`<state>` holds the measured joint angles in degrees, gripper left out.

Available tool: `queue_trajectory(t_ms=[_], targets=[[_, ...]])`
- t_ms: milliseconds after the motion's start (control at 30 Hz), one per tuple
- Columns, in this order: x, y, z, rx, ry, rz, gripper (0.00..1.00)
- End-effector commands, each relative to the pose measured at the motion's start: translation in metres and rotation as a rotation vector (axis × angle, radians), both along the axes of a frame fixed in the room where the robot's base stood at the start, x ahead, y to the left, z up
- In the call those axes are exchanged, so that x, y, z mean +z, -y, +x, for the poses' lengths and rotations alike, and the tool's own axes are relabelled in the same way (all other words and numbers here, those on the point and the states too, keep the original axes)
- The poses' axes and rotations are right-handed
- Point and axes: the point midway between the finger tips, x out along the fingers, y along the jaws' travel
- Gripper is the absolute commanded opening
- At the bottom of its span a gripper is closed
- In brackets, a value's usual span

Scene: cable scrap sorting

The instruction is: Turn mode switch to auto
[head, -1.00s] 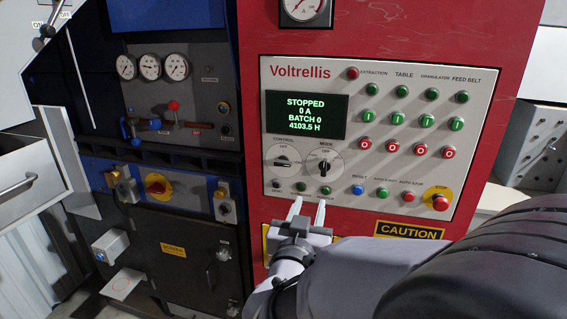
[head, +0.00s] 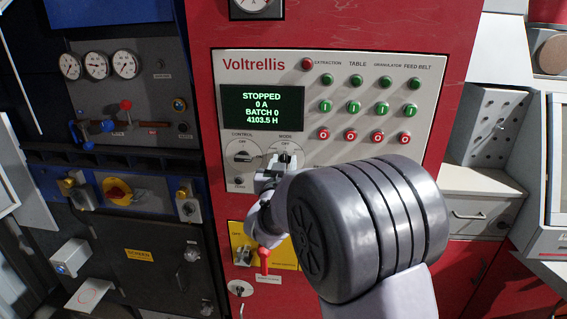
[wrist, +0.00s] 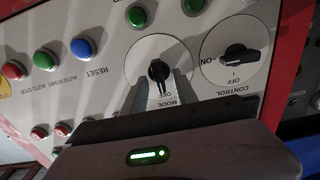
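In the head view my gripper (head: 282,162) is in front of the mode plate (head: 286,146) and hides most of the knob. The AUTO marking is not readable.
The control switch (wrist: 235,53) is close beside the mode switch. Blue reset (wrist: 82,47), green (wrist: 44,60) and red (wrist: 14,70) buttons are on the other side. The display (head: 262,108) reads STOPPED. My arm covers the panel's lower right.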

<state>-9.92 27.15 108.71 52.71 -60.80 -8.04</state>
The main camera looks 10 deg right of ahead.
Motion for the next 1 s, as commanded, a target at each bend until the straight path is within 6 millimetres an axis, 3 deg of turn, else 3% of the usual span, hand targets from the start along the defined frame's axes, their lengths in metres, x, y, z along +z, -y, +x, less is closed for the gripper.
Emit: queue_trajectory(t_ms=[67,233,267,667,1000], targets=[[0.0,-0.0001,-0.0002,0.0,0.0,0.0,0.35],[0.0001,-0.0001,-0.0004,0.0,0.0,0.0,0.01],[0.0001,-0.0001,-0.0004,0.0,0.0,0.0,0.0],[-0.002,0.0002,-0.0006,-0.001,0.015,0.038,0.0],[-0.0075,0.0022,-0.0011,-0.001,0.091,0.264,0.0]])
